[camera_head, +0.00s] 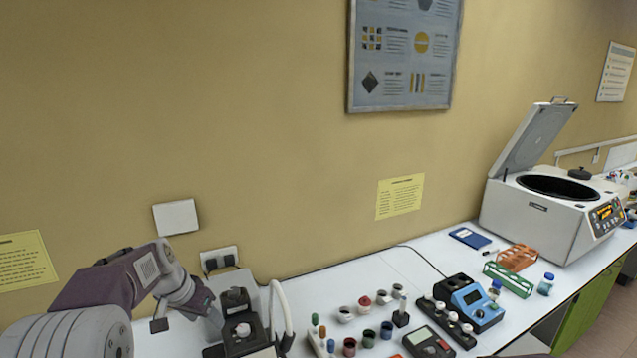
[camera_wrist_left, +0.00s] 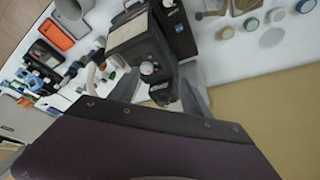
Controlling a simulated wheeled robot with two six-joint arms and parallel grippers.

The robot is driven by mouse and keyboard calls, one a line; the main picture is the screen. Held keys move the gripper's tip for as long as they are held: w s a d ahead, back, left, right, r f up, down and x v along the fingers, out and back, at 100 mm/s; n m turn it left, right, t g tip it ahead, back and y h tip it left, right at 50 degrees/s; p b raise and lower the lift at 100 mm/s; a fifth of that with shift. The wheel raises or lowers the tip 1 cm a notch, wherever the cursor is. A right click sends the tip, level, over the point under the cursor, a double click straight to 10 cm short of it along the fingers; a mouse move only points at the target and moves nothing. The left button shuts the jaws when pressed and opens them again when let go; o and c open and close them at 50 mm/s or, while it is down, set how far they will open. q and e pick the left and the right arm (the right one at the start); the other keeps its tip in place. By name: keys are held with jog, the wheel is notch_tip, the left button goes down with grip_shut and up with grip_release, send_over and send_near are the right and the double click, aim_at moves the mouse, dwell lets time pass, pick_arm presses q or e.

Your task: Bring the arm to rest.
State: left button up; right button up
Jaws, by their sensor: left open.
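My left arm (camera_head: 130,285) comes in from the left in the head view, raised over the left end of the bench. Its gripper (camera_head: 208,310) points down beside a black and grey instrument (camera_head: 241,325). The fingertips are partly hidden there. In the left wrist view the two grey fingers of my left gripper (camera_wrist_left: 162,92) stand apart, with the instrument (camera_wrist_left: 138,42) and its round knob just beyond them. Nothing is seen held between them. I cannot tell whether the fingers touch the instrument. My right gripper is in neither view.
A white curved tube (camera_head: 284,310) rises close beside the instrument. Several small jars and caps (camera_head: 366,305) stand to its right. Farther right are a blue meter (camera_head: 470,298), orange and green racks (camera_head: 517,257) and an open-lidded centrifuge (camera_head: 545,205). The wall (camera_head: 250,120) runs close behind.

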pick_arm(q)
jog(key=d+b, duration=0.1)
jog(key=d, duration=0.1)
jog(key=m+g+b, duration=0.1)
jog(key=m+b, duration=0.1)
jog(key=b, duration=0.2)
send_near(236, 356)
notch_tip(236, 356, down, 4)
jog(key=s+d, duration=0.1)
jog(key=d, duration=0.2)
jog(key=s+f+n+g+b, duration=0.1)
jog(key=s+f+n, duration=0.1)
jog(key=s+f, duration=0.4)
jog(key=s+d+f+n+g+y+b, duration=0.1)
jog(key=s+f+n, duration=0.2)
jog(key=s+f, duration=0.4)
jog(key=s, duration=0.5)
jog(key=shift+b, duration=0.35)
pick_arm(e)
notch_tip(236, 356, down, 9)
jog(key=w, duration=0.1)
